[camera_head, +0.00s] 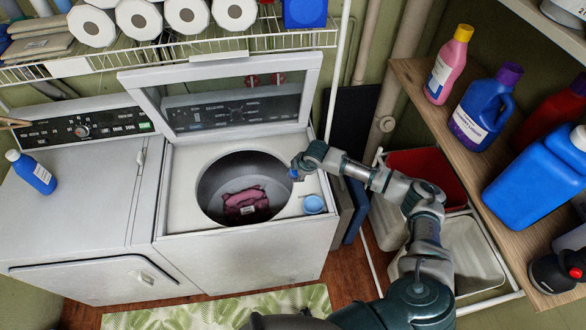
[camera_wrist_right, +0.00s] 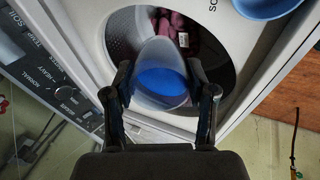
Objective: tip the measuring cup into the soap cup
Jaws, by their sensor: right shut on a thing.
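My right gripper (camera_head: 298,168) is shut on the measuring cup, a clear cup with blue liquid in it (camera_wrist_right: 160,82). In the head view only a small blue bit of the cup (camera_head: 294,175) shows at the fingertips. The gripper holds it above the right rim of the washer's opening. The soap cup (camera_head: 313,204), a small light blue cup, stands on the washer's top at the right front of the opening. It also shows, cut off, at the top of the right wrist view (camera_wrist_right: 268,7). The two cups are apart. My left gripper is not in view.
The open washer (camera_head: 182,205) has dark red cloth (camera_head: 245,201) in its drum and a raised lid (camera_head: 235,98). A dryer (camera_head: 75,205) with a blue bottle (camera_head: 31,172) stands left. A wooden shelf (camera_head: 463,140) with several bottles is at right, above bins.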

